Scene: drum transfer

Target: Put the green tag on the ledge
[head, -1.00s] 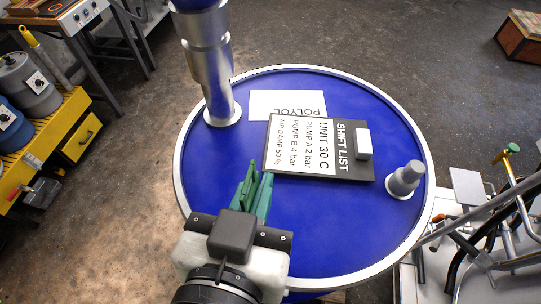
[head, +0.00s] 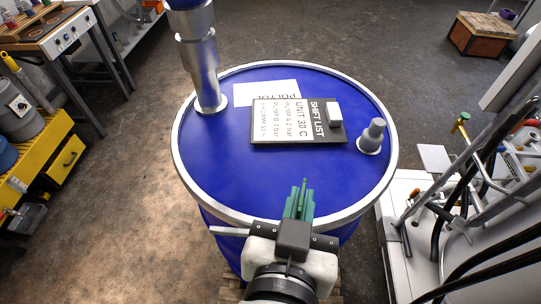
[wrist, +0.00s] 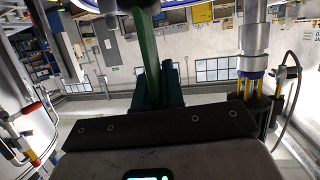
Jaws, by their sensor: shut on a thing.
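My gripper (head: 299,201) has teal fingers and is shut on the green tag (head: 304,184), in front of the blue drum's near rim in the head view. Only a thin edge of the tag shows there between the fingers. In the wrist view the tag (wrist: 147,45) is a long narrow green strip rising from between the fingers (wrist: 158,88), which hide its lower end. I cannot tell for sure which surface is the ledge.
The blue drum (head: 225,185) has a pale rim. On its lid are a dark shift list board (head: 270,132), a white label (head: 255,90), a tall metal pipe (head: 203,70) and a grey plug (head: 373,135). A white machine (head: 395,215) with black hoses is at right; a yellow cart (head: 45,155) at left.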

